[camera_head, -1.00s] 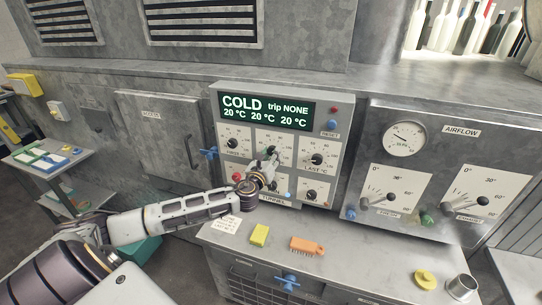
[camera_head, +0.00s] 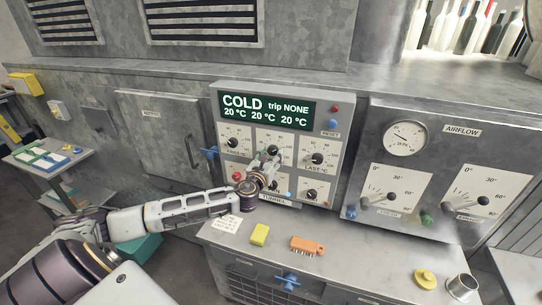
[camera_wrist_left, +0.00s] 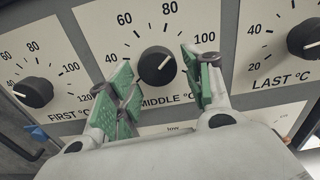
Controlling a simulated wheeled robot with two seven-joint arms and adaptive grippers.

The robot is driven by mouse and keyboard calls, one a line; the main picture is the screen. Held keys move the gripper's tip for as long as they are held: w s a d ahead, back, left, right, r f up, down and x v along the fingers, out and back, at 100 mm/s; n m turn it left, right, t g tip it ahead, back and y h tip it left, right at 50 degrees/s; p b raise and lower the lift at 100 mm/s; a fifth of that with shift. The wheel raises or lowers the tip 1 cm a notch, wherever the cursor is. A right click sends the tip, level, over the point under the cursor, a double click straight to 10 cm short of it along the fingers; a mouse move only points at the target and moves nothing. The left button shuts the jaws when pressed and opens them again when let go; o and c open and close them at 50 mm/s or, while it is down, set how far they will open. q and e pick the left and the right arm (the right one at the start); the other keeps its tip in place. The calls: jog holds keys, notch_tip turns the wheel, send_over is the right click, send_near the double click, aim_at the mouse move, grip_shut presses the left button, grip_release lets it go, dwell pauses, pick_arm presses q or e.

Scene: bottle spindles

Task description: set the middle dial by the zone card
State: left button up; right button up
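The middle dial (camera_wrist_left: 154,66) is a black knob with a white pointer line aimed up and right, between the 80 and 100 marks. In the head view the middle dial (camera_head: 273,151) sits under the display (camera_head: 265,110), which reads COLD, trip NONE, 20 °C three times. My left gripper (camera_wrist_left: 158,64) is open, its green-padded fingers on either side of the knob; I see gaps beside it. In the head view my left gripper (camera_head: 267,160) is at the panel. The white card (camera_head: 226,224) on the bench has print too small to read. My right gripper is not in view.
The first dial (camera_wrist_left: 34,91) and the last dial (camera_wrist_left: 304,38) flank the middle one. Lower dials and coloured buttons sit below. A yellow block (camera_head: 259,234), an orange brush (camera_head: 307,246) and a metal cup (camera_head: 462,287) stand on the bench. The airflow panel (camera_head: 440,165) is at right.

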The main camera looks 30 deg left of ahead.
pick_arm(q)
jog(key=shift+r, duration=0.1)
jog(key=v, duration=1.2)
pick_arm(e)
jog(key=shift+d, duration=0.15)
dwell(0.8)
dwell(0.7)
